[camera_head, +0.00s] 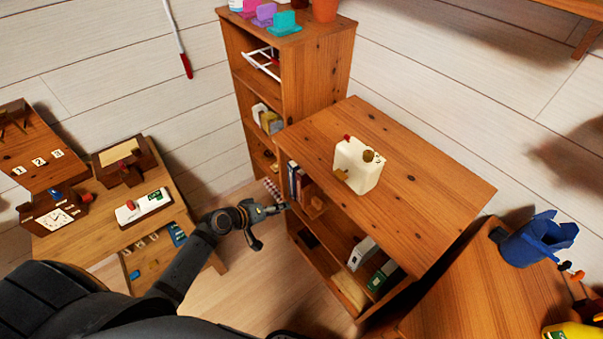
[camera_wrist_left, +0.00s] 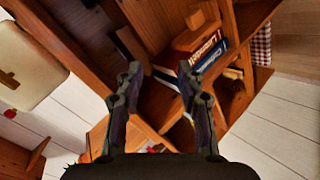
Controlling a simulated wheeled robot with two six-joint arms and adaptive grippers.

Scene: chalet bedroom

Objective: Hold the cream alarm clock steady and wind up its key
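In the left wrist view the open fingers (camera_wrist_left: 158,82) point at the shelves, and the clock (camera_wrist_left: 35,62) shows at the left edge, partly cut off. My right gripper is not in view.
The bookcase top (camera_head: 430,193) is clear around the clock. Books (camera_wrist_left: 205,57) stand on a shelf before the left fingers. A taller shelf (camera_head: 330,70) stands behind. A desk with clocks and boxes (camera_head: 85,242) is at left; a blue bin (camera_head: 537,240) is at right.

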